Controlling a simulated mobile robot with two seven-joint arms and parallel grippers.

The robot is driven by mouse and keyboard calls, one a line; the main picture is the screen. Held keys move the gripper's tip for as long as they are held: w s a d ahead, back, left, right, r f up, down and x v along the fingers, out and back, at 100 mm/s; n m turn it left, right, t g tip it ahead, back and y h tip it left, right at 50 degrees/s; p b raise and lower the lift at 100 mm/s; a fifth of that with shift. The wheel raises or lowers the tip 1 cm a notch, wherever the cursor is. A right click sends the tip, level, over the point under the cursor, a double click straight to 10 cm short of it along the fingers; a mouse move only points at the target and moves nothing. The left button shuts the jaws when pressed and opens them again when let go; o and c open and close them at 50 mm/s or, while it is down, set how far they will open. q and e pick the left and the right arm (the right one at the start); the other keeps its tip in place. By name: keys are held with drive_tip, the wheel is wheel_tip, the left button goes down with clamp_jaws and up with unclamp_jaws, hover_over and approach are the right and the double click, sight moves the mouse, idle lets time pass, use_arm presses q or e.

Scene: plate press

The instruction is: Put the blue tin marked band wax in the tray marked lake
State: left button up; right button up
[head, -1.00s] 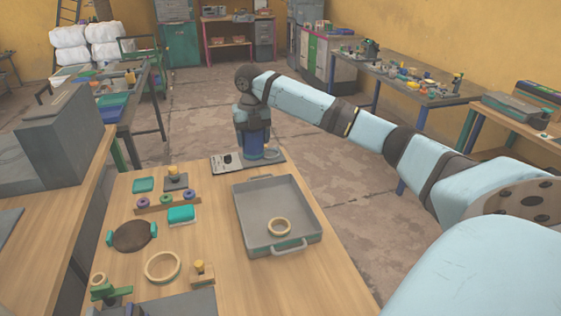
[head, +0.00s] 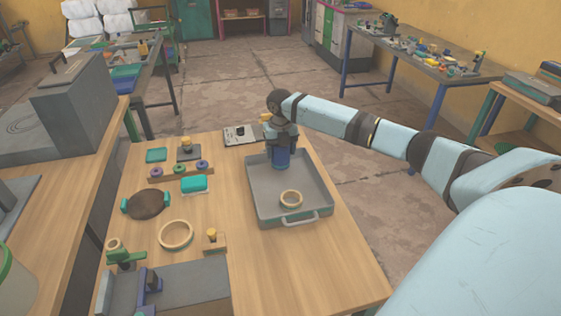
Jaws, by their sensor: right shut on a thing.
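The blue tin (head: 280,160) is upright in my right gripper (head: 281,147), which is shut on it from above. The tin is at the back part of a grey metal tray (head: 263,211). I cannot tell whether its bottom touches the tray floor or hangs just above it. No lettering is readable on the tin or the tray. My left gripper is not in view.
Left of the tray are a teal block (head: 194,184), a wooden rack with coloured rings (head: 181,173), a round brown piece (head: 146,204) and a larger ring (head: 176,235). A light board (head: 241,135) lies behind. The wooden table (head: 310,270) is clear in front of the tray.

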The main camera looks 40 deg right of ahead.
sight(280, 161)
drive_tip(key=shift+f, duration=2.2)
drive_tip(key=shift+f, duration=0.1)
drive_tip(key=o, duration=1.2)
drive_tip(key=shift+c, duration=0.2)
wheel_tip(280, 161, up, 12)
drive_tip(key=shift+r, duration=0.15)
